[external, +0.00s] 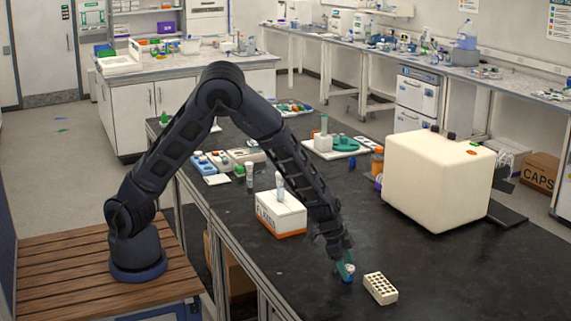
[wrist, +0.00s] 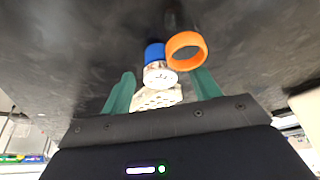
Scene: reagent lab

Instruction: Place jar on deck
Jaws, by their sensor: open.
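A small white jar with a blue part (wrist: 159,75) shows between the fingers in the wrist view; its blue and white (external: 348,275) also show at the fingertips in the external view. My gripper (external: 346,268) is low over the black bench, pointing down. Its two green fingers stand apart on either side of the jar in the wrist view (wrist: 164,78), with no clear contact. An orange ring-shaped thing (wrist: 186,39) is beside the jar in the wrist view; I cannot tell what it belongs to. I cannot tell which surface is the deck.
A white rack with several holes (external: 380,289) is just right of the gripper. A white box with an orange base (external: 281,217) stands left of the forearm. A large cream machine (external: 437,180) is at the back right. Bare black bench (external: 470,275) lies to the right.

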